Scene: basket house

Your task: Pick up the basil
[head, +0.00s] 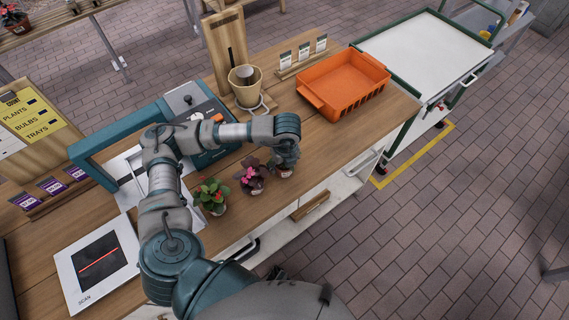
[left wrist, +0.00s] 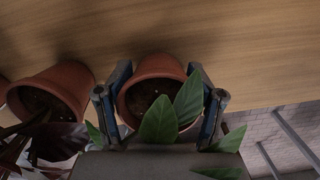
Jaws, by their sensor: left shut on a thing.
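The basil shows in the left wrist view as broad green leaves (left wrist: 160,122) above a terracotta pot (left wrist: 155,68) with dark soil. My left gripper (left wrist: 161,97) is shut on this pot, one finger on each side of it. In the head view the gripper (head: 285,163) is over the front edge of the wooden counter, and it mostly hides the plant. I cannot tell whether the pot still touches the counter. My right gripper is in neither view.
A dark-leaved plant with pink flowers (head: 251,176) stands close left of the held pot, and a red-flowered plant (head: 211,194) farther left. An orange crate (head: 309,95) sits empty at the counter's right. A beige pot (head: 246,87) stands behind. A white-topped cart (head: 424,45) stands beyond.

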